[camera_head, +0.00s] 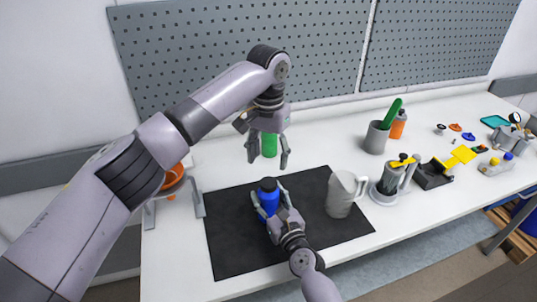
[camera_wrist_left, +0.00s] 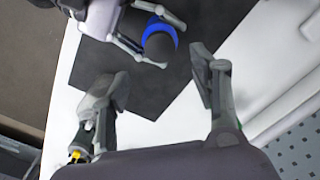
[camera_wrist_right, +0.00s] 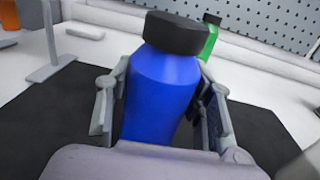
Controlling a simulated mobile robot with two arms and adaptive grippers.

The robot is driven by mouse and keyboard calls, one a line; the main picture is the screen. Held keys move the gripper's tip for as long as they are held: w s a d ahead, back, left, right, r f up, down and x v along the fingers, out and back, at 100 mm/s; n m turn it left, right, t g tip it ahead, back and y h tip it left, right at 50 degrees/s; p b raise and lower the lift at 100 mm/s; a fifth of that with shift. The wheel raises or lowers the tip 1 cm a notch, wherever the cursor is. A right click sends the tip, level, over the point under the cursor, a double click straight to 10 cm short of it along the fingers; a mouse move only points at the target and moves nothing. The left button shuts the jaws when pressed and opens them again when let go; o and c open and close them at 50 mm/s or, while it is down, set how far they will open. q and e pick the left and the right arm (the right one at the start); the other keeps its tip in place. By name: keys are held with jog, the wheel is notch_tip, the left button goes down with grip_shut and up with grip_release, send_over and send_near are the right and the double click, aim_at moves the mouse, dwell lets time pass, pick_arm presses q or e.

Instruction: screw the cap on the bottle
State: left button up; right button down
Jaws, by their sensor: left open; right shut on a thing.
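The blue bottle (camera_head: 270,202) stands upright over the black mat (camera_head: 232,262). A black cap (camera_head: 268,184) sits on its top, also seen in the right wrist view (camera_wrist_right: 174,33); I cannot tell how tight it is. My right gripper (camera_head: 269,207) is shut on the bottle's body, with one finger on each side in the right wrist view (camera_wrist_right: 165,95). My left gripper (camera_head: 267,162) is open and empty, pointing down above and behind the bottle. In the left wrist view the cap (camera_wrist_left: 159,47) lies beyond the open fingers, apart from them.
A green bottle (camera_head: 269,145) stands behind my left gripper. A grey pitcher (camera_head: 341,195) is on the mat's right side. An orange funnel on a stand (camera_head: 172,176) is at the left. A cup (camera_head: 376,138), an orange bottle (camera_head: 398,124) and small parts lie farther right.

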aim_at(268, 182)
pick_arm(q)
jog(key=shift+f, duration=4)
jog(key=shift+c, duration=0.3)
jog(key=c, duration=1.2)
jog(key=shift+o, duration=0.2)
jog(key=o, duration=1.3)
jog(key=shift+o, duration=0.2)
notch_tip(268, 182, up, 12)
